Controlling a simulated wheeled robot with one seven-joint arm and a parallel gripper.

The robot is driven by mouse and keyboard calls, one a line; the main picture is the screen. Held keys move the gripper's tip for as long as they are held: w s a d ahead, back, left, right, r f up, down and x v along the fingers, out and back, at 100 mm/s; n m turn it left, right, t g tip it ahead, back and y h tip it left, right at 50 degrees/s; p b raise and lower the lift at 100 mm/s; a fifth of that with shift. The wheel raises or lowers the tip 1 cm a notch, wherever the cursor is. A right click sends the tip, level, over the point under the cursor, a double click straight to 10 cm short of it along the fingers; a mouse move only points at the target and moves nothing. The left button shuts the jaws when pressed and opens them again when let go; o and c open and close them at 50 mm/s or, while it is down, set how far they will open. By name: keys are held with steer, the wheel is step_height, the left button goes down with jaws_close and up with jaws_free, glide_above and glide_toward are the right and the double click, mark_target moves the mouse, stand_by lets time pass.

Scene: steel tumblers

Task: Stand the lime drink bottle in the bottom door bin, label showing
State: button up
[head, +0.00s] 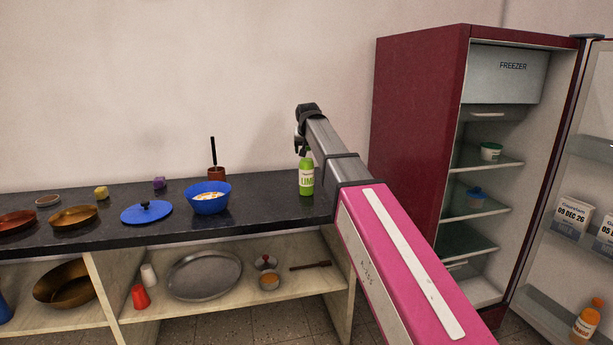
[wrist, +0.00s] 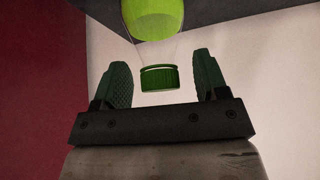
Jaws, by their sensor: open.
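The lime drink bottle (head: 306,178) stands upright near the right end of the dark counter, its label reading LIME towards the head camera. My gripper (head: 302,148) is just above it, over its top. In the wrist view the bottle's green cap (wrist: 160,78) lies between the two open fingers of my gripper (wrist: 160,85), with gaps at both sides. The bottom door bin (head: 545,312) is low on the open fridge door at the right. An orange bottle (head: 586,322) stands in it.
The red fridge (head: 415,130) stands open right of the counter (head: 255,205). A blue bowl (head: 207,197) and a blue lid (head: 146,212) lie left of the bottle. Cartons (head: 572,216) fill part of a higher door bin. My pink arm hides the counter's right end.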

jaws_close()
steer(key=shift+r, duration=0.1)
